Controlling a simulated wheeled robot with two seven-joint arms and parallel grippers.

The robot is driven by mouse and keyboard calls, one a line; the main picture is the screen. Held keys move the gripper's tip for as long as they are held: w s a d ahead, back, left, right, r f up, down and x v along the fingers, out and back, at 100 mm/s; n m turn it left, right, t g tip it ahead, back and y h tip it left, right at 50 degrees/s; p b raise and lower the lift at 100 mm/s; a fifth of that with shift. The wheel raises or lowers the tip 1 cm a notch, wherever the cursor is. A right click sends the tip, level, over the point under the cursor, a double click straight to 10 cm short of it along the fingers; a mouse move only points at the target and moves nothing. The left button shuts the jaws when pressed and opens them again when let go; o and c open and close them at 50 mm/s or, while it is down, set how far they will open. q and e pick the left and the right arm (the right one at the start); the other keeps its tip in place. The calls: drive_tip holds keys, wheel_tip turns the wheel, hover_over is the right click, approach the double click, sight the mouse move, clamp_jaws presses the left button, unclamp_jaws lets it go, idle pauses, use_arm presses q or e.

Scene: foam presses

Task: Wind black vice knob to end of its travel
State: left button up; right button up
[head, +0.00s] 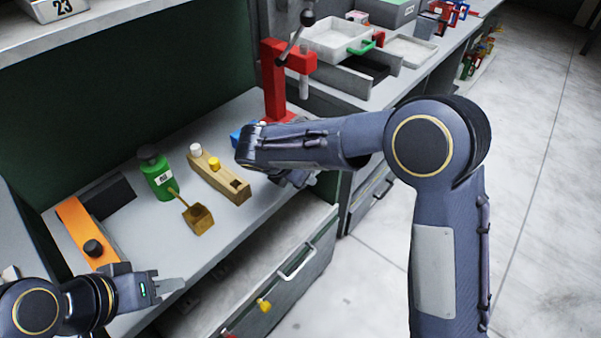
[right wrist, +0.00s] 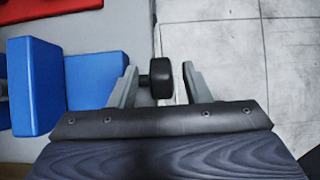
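The black vice knob (right wrist: 162,78) sits at the end of a short dark spindle in the right wrist view. The vice's blue blocks (right wrist: 95,92) lie left of it. Part of the blue vice (head: 237,136) shows in the head view behind my right arm, which hides the knob there. My right gripper (right wrist: 160,84) is open, its two fingers on either side of the knob. A gap shows between the knob and the right finger; contact at the left finger is unclear. My left gripper (head: 168,286) is over the bench's front left, its finger gap unclear.
A red press (head: 276,85) stands behind. A drawer (head: 275,285) is below the bench front.

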use_arm(q)
drive_tip(key=shift+r, duration=0.1)
use_arm(e)
drive_tip(key=v, duration=0.7)
drive_tip(key=shift+s+a+r, duration=0.15)
drive_tip(key=shift+r, duration=0.15)
